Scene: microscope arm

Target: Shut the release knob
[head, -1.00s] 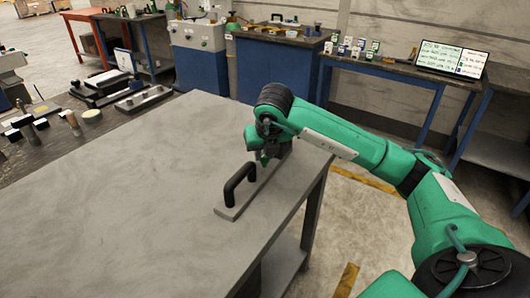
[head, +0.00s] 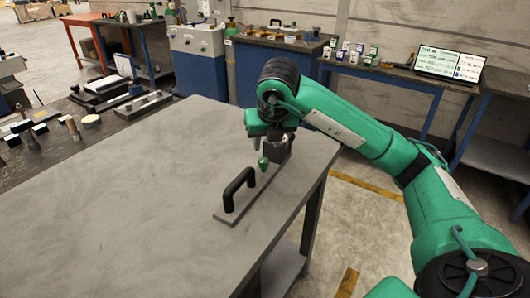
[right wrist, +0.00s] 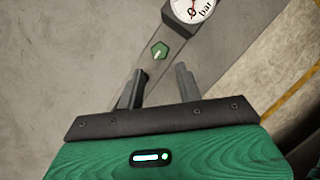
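The release knob is most likely the small green knob (head: 263,163) on a flat grey plate (head: 230,218) lying on the table. It also shows in the right wrist view as a green hexagonal cap (right wrist: 159,50) with a small pale mark. My right gripper (head: 270,145) is above and just behind the knob, pointing down. In the right wrist view its two fingers (right wrist: 160,70) are apart with nothing between them, and the knob lies beyond their tips. My left gripper is not in view.
A black arched handle (head: 238,188) stands on the plate's near end. A dark block (head: 278,150) with a round gauge marked "bar" (right wrist: 190,8) is at the far end. The grey tabletop (head: 130,215) is clear to the left. Tools and pegs lie on a bench at far left.

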